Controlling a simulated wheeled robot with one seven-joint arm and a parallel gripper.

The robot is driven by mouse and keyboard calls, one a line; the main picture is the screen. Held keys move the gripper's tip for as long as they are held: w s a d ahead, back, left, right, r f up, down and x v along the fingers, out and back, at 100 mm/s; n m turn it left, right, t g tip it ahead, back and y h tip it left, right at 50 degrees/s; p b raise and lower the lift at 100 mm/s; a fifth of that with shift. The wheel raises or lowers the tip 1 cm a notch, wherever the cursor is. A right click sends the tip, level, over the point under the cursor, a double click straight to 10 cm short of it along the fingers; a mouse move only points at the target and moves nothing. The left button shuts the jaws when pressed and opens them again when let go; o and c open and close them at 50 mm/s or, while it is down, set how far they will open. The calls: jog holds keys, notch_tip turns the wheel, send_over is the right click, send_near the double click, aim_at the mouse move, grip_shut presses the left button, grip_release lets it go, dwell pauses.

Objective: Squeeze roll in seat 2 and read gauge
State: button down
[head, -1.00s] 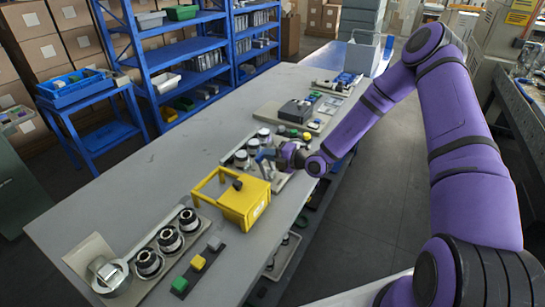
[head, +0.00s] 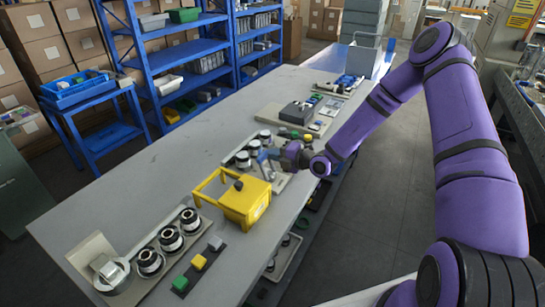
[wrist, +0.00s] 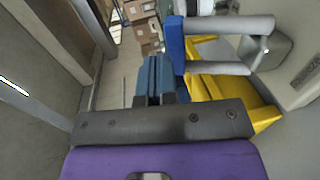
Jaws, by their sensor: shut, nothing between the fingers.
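My gripper (head: 266,157) hangs over the workbench beside the far tray, just behind the yellow box. Its blue fingers show in the wrist view (wrist: 155,78), pressed together with nothing between them. In the head view, the far tray holds several dark-and-white rolls (head: 243,159), partly hidden by my gripper. The near tray (head: 128,254) holds rolls in a row: one at the far end (head: 190,220), a middle one (head: 170,238) and a near one (head: 149,262). Seat numbers are not readable. I cannot make out a gauge reading.
A yellow box (head: 246,204) with a raised handle stands between the trays. A strip of green, yellow and grey blocks (head: 199,262) lies beside the near tray. A metal cylinder (head: 112,271) sits at the tray's near end. The bench's left side (head: 110,200) is clear.

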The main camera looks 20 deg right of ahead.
jog(key=r+v, duration=0.2)
jog(key=v, duration=1)
jog(key=shift+r, duration=0.2)
jog(key=shift+w+a, duration=0.1)
jog(key=shift+w, duration=0.1)
jog(key=s+a+r+n+g+h, duration=0.1)
jog(key=s+a+r+n+g, duration=0.2)
jog(key=s+r+n+g, duration=0.7)
jog(key=s+a+r+n+h, duration=0.1)
jog(key=s+a+r+n, duration=0.55)
jog(key=n, duration=0.95)
jog(key=s+d+r+n+t+h, duration=0.2)
jog(key=s+d+r+n+h, duration=0.2)
jog(key=s+r+n, duration=0.4)
jog(key=s+d+r+n+t+h, duration=0.1)
jog(key=s+d+r+n+h, duration=0.4)
jog(key=s+d+r+n, duration=0.2)
jog(key=s+r+n, duration=0.1)
jog(key=s+n, duration=0.1)
jog(key=n, duration=0.1)
jog(key=shift+s+d+r+n+t, duration=0.2)
jog(key=shift+d+n+t, duration=0.1)
jog(key=shift+n+t, duration=0.1)
